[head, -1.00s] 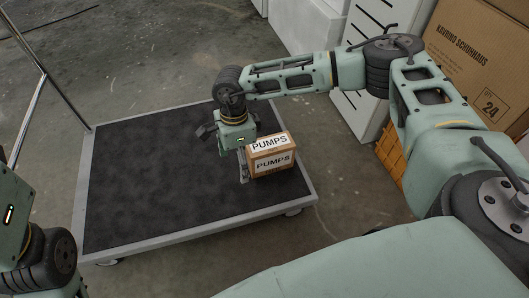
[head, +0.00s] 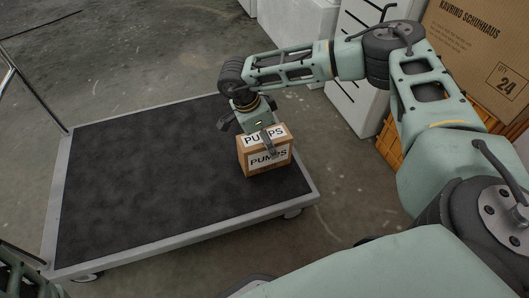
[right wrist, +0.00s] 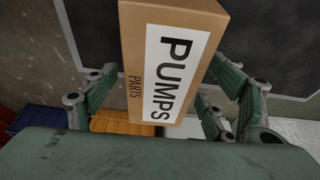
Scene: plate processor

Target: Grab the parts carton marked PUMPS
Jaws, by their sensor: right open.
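The parts carton marked PUMPS (head: 250,163) is a small brown cardboard box with white labels. It stands upright near the right front corner of the dark-topped cart (head: 130,180). My right gripper (head: 246,139) is over the carton, open, with one finger in front of its labelled face in the head view. In the right wrist view the carton (right wrist: 135,55) fills the middle, with fingers to its left and right; gaps show beside it. The carton's far side is hidden. Only a bit of my left arm shows at the lower left; its gripper is out of view.
The rest of the cart top is clear. A metal handle (head: 35,100) rises at its left. Behind are a white cabinet (head: 365,65), an orange crate (head: 392,148) and a large cardboard box (head: 480,60).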

